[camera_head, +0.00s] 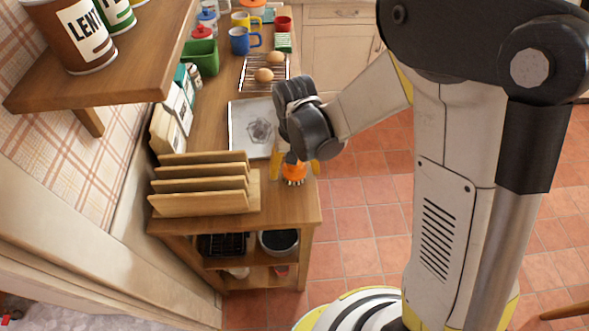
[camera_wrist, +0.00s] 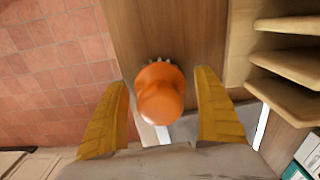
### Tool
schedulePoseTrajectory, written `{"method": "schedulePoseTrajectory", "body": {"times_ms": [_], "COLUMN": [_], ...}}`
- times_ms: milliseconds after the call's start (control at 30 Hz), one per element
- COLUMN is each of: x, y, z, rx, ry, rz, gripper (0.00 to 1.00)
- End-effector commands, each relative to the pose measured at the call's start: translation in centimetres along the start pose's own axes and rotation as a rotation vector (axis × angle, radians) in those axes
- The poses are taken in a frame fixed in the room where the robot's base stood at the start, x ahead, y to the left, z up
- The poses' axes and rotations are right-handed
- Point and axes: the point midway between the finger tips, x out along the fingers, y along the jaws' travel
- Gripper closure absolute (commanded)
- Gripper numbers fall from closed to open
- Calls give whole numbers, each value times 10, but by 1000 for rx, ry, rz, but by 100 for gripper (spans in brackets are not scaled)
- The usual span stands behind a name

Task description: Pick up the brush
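The brush has an orange rounded top (camera_head: 294,170) and pale bristles at its base, and stands upright near the front corner of the wooden counter (camera_head: 285,205). In the wrist view the orange brush (camera_wrist: 160,92) lies between the two yellow fingers of my gripper (camera_wrist: 165,108), with a gap on each side. My gripper (camera_head: 295,165) is directly above and around the brush in the head view, with its fingers open. The fingers do not appear to touch the brush. Part of the brush is hidden by my wrist in the head view.
A wooden rack with upright slats (camera_head: 205,185) stands left of the brush. A metal tray (camera_head: 250,128) lies just behind it. Eggs on a wire rack (camera_head: 264,75) and several mugs (camera_head: 244,40) are farther back. A wall shelf (camera_head: 130,60) overhangs at upper left. The counter's right edge is close.

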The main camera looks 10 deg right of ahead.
Motion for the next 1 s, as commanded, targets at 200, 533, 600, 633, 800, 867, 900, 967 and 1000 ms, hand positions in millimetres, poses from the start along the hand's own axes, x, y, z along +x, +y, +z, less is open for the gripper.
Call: {"method": "schedulePoseTrajectory", "body": {"times_ms": [200, 533, 600, 633, 800, 867, 900, 967, 1000], "x": [0, -1, -4, -6, -28, -40, -49, -55, -60], "y": [0, 0, 0, 0, 0, 0, 2, 15, 23], "z": [0, 0, 0, 0, 0, 0, 1, 10, 15], "rx": [0, 0, 0, 0, 0, 0, 1, 4, 5], "ry": [0, 0, 0, 0, 0, 0, 0, 0, 0], "rz": [0, 0, 0, 0, 0, 0, 0, 0, 0], "gripper": [78, 78, 78, 78, 78, 78, 78, 78, 78]}}
